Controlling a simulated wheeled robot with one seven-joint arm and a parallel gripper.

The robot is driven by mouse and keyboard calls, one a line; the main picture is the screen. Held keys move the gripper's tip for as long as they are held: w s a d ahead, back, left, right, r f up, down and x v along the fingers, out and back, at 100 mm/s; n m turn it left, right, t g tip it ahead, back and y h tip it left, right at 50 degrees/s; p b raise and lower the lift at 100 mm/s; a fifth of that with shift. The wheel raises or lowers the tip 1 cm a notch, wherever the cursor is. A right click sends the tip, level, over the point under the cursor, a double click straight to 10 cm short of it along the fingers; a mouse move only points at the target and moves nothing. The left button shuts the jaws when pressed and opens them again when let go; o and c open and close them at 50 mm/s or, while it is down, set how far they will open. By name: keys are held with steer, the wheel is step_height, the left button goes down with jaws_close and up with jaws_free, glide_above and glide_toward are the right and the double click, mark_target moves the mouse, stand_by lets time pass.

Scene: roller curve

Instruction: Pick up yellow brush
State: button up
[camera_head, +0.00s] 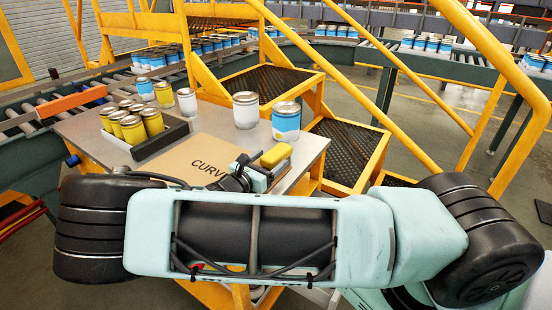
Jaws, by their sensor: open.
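A small yellow block-like thing, apparently the yellow brush (276,154), is at the right part of the metal-topped table (308,152). Its bristles cannot be made out. My gripper (262,170) is low over the table, just in front of and beside the brush, largely hidden behind my own arm. Its jaws are open. Part of the gripper overlaps the lower edge of the brush in the picture, and I cannot tell whether they touch.
A black tray (165,144) with several yellow cans stands on the table's left. A cardboard sheet (185,158) marked "CURV" lies in the middle. A white can (246,110) and a blue-and-white can (286,122) stand behind the brush. Yellow stair rails (340,75) rise behind.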

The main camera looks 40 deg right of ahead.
mark_target(275, 155)
steer(key=x, duration=0.3)
steer(key=shift+d+p, duration=0.3)
steer(key=shift+p, duration=0.1)
steer(key=c, duration=1.1)
step_height(275, 155, up, 10)
steer(key=shift+r+b, duration=0.1)
steer(key=shift+b, duration=0.6)
